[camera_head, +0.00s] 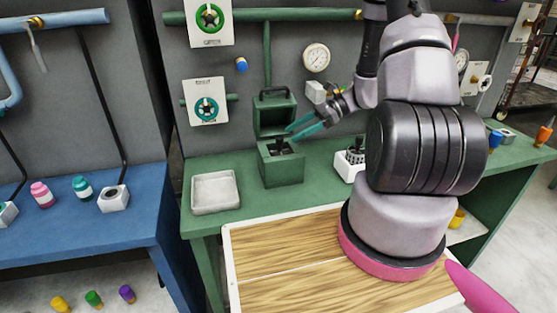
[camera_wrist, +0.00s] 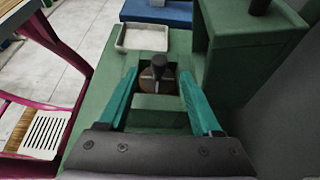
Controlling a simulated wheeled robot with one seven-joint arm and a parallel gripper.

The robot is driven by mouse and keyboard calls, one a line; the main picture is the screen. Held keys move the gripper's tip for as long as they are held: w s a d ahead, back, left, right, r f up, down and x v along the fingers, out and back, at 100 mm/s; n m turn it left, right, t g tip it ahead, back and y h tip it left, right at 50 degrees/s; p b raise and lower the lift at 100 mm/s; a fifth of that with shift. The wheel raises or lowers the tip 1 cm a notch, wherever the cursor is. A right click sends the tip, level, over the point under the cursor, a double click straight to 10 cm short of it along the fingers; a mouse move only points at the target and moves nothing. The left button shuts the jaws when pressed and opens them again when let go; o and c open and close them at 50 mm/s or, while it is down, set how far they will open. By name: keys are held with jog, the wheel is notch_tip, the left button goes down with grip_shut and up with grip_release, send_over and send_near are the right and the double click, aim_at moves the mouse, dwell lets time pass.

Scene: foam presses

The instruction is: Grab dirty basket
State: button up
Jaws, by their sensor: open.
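The green press (camera_head: 281,168) stands on the green bench with its lid (camera_head: 275,115) raised. In its opening sits a round brown piece with a dark upright knob, which looks like the dirty basket (camera_head: 282,145). The basket (camera_wrist: 158,77) also shows in the wrist view, in the press (camera_wrist: 158,112) between my fingers. My gripper (camera_head: 291,133) has teal fingers and is open just above the press. In the wrist view my gripper (camera_wrist: 159,74) has one finger on each side of the knob, with gaps; I cannot tell exact contact.
An empty white tray (camera_head: 215,192) lies left of the press. A white holder with a dark basket (camera_head: 350,160) stands to its right, partly behind my arm. A blue bench (camera_head: 80,220) with small bottles is at the left.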

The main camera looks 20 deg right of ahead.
aim_at(280, 141)
jog(key=shift+x, duration=3.15)
jog(key=shift+d+f, duration=0.1)
jog(key=shift+d, duration=0.05)
grip_shut()
